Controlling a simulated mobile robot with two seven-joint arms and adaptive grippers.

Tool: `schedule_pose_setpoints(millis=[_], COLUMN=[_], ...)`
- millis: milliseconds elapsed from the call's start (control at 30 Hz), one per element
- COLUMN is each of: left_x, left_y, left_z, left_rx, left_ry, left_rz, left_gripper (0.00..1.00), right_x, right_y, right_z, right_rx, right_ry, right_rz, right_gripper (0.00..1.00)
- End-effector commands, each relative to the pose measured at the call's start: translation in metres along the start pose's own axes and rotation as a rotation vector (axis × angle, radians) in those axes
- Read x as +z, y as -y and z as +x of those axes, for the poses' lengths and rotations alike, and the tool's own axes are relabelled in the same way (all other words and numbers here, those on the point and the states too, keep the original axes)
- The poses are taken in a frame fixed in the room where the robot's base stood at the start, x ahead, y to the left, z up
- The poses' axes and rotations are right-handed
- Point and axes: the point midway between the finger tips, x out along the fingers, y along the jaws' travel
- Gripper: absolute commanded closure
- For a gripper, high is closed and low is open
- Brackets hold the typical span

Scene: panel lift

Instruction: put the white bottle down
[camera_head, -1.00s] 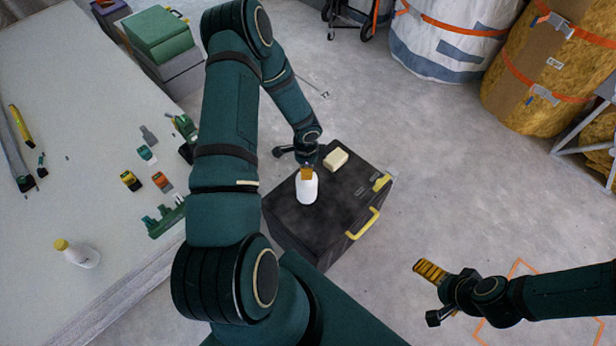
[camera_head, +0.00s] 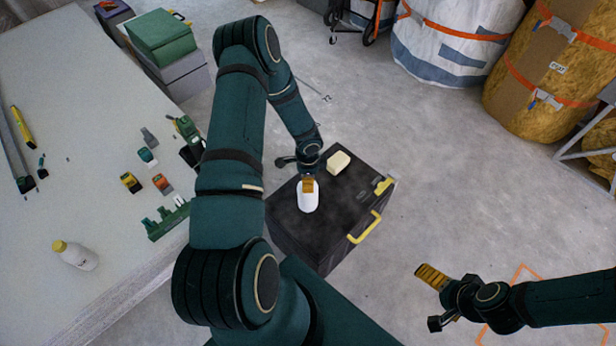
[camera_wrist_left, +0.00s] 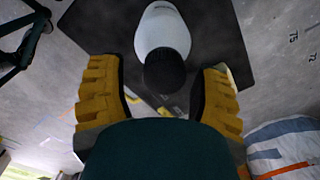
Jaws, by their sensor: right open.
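The white bottle (camera_head: 308,200) is on the black case (camera_head: 290,225), near its middle. In the left wrist view the bottle (camera_wrist_left: 163,30) shows its dark cap toward the camera. My left gripper (camera_head: 308,184) is right at the bottle, one finger on each side of the cap. In the left wrist view the left gripper (camera_wrist_left: 163,85) has its yellow fingers spread, with a gap on both sides of the bottle. The bottle's base is hidden, so its contact with the case is hard to see. My right gripper (camera_head: 431,276) is open and empty above the floor.
A pale block (camera_head: 338,162) lies on the case behind the bottle. The case has a yellow handle (camera_head: 365,228). A yellow-capped bottle (camera_head: 78,256) and several tools are on the table (camera_head: 70,120) at left. Large wrapped rolls (camera_head: 550,60) stand at the back right.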

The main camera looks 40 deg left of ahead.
Motion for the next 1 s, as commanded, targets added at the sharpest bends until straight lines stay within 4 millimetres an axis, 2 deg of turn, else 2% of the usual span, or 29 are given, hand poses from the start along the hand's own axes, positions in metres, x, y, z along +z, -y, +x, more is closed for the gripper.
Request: schedule_pose_setpoints(millis=[267,367,700,800,1000], left_x=[0.000,0.000,0.000,0.000,0.000], left_y=[0.001,0.001,0.001,0.001,0.000], left_z=[-0.007,-0.022,-0.092,-0.106,-0.121], left_rx=[-0.001,-0.003,-0.003,-0.002,0.000], left_ry=[0.000,0.000,-0.001,0.000,0.000], left_rz=[-0.001,-0.002,-0.001,-0.001,0.000], left_gripper=[0.36,0.36,0.36,0.36,0.36], right_x=[0.000,0.001,0.002,0.003,0.003], right_y=[0.002,0.003,0.009,0.011,0.012], right_z=[-0.004,-0.008,-0.026,-0.029,-0.032], right_rx=[0.000,0.000,-0.001,-0.001,-0.001], right_ry=[0.001,0.003,0.012,0.014,0.016], right_rz=[0.000,0.001,0.002,0.002,0.002], right_gripper=[0.00,0.00,0.00,0.00,0.00])
